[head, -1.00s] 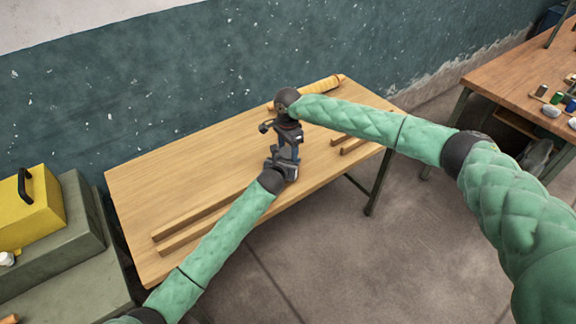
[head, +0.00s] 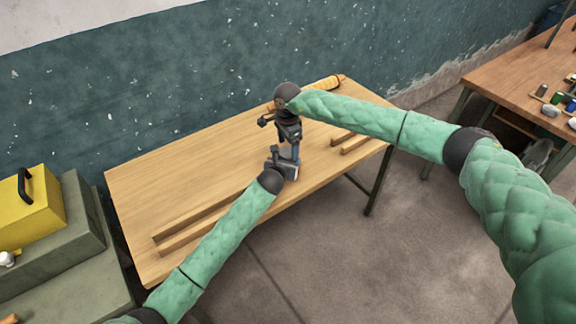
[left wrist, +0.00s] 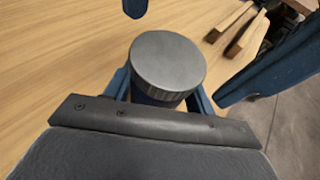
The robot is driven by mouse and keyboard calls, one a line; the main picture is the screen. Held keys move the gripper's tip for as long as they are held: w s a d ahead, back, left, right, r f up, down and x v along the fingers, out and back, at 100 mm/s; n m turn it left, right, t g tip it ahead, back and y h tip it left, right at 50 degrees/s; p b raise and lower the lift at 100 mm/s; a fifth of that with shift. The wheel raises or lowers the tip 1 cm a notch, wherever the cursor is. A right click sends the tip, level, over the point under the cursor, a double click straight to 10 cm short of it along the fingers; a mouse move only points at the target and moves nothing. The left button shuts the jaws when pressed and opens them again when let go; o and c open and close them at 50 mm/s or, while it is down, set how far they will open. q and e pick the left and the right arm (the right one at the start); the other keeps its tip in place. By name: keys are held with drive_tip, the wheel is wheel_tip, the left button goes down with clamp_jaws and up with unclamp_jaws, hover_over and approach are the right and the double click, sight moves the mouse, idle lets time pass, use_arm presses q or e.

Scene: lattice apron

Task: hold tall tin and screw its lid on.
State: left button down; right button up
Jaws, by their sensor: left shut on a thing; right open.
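The tall tin shows in the left wrist view as a dark blue body (left wrist: 155,98) mostly hidden under its lid. The grey round lid (left wrist: 168,62), with a ridged rim, sits level on top of the tin; how tightly it is on cannot be told. My left gripper (head: 284,164) is shut on the tin, with its blue fingers on either side below the lid in the left wrist view. My right gripper (head: 290,142) is open above the tin. Its blue fingers stand apart on either side of the lid in the left wrist view, clear of it.
The wooden table (head: 150,195) carries long wooden strips (head: 205,217) at the front, shorter strips (head: 350,143) at right and a yellow roll (head: 322,86) at the back. A yellow box (head: 30,210) stands at left. A second table (head: 500,75) stands at right.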

drive_tip(key=shift+r, duration=1.45)
drive_tip(key=shift+c, duration=0.2)
drive_tip(key=shift+c, duration=1.3)
drive_tip(key=shift+r+m, duration=1.5)
drive_tip(key=shift+r, duration=0.25)
drive_tip(key=shift+f, duration=0.1)
drive_tip(key=shift+f, duration=3.9)
drive_tip(key=c, duration=0.8)
